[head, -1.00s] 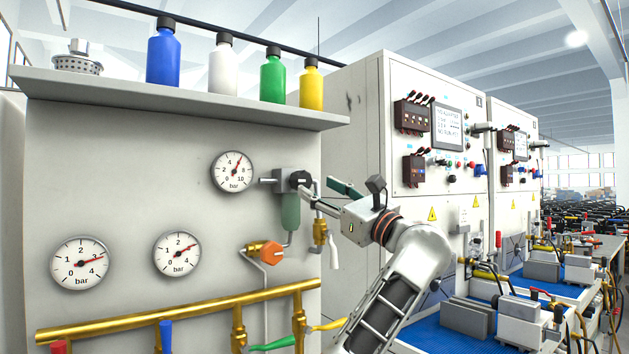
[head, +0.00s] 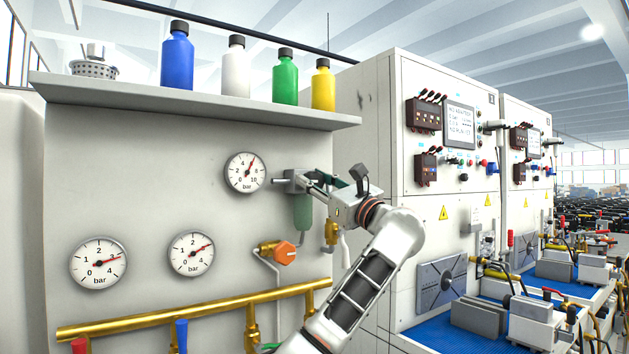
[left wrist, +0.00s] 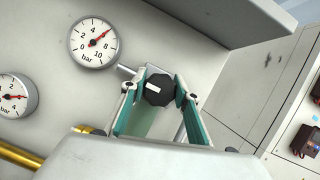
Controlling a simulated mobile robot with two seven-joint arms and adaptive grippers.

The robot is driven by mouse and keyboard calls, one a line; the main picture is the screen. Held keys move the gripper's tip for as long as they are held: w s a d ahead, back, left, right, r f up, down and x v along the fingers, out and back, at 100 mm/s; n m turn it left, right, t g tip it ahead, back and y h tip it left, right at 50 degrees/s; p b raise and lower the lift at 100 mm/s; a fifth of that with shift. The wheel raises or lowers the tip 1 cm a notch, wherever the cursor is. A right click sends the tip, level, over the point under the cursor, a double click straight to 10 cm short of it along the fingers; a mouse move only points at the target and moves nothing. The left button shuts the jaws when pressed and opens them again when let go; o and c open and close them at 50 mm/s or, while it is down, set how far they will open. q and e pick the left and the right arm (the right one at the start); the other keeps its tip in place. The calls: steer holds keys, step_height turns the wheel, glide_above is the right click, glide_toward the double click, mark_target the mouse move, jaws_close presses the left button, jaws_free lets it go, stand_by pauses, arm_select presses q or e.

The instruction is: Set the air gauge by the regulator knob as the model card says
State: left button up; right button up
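The regulator has a black knob with a white mark (left wrist: 160,89), at the end of a grey body with a green bowl (head: 303,213). My left gripper (head: 330,187) is at the knob from the right. In the left wrist view the fingers (left wrist: 160,85) stand on either side of the knob, with what look like narrow gaps; contact is hard to judge. The 0–10 bar air gauge (head: 245,172) is left of the regulator, and its red needle points near 6. It also shows in the left wrist view (left wrist: 93,43). I cannot identify a model card. My right gripper is out of view.
An orange-handled valve (head: 285,252) is below the regulator. A shelf (head: 200,108) with bottles hangs above. A cabinet with a screen of small text (head: 459,121) stands right.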

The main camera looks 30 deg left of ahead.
arm_select(q)
steer(key=shift+m+t+h+p, duration=0.4)
steer(key=shift+m+t+p, duration=0.75)
steer(key=shift+m, duration=0.85)
steer(key=shift+w+m+t+h+p, duration=0.1)
steer(key=shift+m+t+h+p, duration=0.15)
steer(key=shift+m+t+p, duration=0.7)
steer(key=shift+m+t+h+p, duration=0.1)
steer(key=shift+m+h+p, duration=0.25)
steer(key=shift+m, duration=1.1)
steer(key=shift+f, duration=0.1)
steer(key=o, duration=1.1)
steer(key=shift+d, duration=0.2)
steer(key=v, duration=1.1)
steer(key=shift+s+d, duration=0.25)
steer(key=shift+d, duration=0.05)
